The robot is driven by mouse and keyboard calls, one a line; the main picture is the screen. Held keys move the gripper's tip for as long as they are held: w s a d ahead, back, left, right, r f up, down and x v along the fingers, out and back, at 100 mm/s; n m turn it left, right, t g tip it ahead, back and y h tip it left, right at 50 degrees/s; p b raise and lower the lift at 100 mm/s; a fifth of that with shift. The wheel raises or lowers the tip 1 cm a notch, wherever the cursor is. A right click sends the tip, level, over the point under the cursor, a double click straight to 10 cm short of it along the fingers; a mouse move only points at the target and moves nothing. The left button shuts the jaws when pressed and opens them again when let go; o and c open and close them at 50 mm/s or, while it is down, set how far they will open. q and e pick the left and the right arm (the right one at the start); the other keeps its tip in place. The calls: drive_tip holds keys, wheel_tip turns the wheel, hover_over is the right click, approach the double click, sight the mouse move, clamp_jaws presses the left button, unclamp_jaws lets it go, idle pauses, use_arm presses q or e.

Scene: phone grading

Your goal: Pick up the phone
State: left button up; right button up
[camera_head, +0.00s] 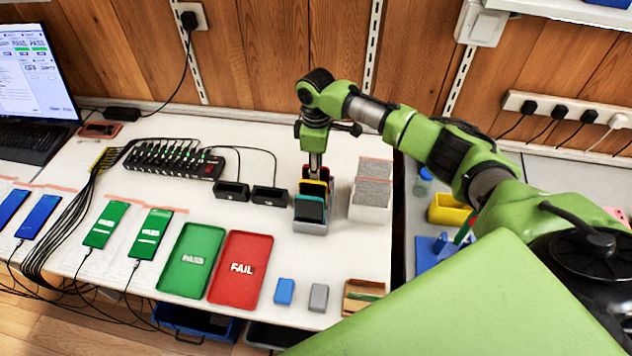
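My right gripper (315,170) points down at the back of a small grey rack (310,228) holding several upright phones. The front phone (310,210) is dark, with coloured edges showing behind it. The fingertips are small and partly hidden among the phones, so I cannot tell whether they grip one. Two phones with green PASS screens (105,224) (150,233) lie on the table, with cables. Two blue-screen phones (38,216) (12,205) lie farther left. My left gripper is out of view.
A green PASS tray (191,285) and a red FAIL tray (240,290) lie at the front. A black hub (175,160), two black holders (232,190) (269,196) and a white box of grey cards (370,212) stand nearby. A laptop (35,85) sits at far left.

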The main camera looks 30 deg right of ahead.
clamp_jaws()
drive_tip(key=shift+r, duration=0.1)
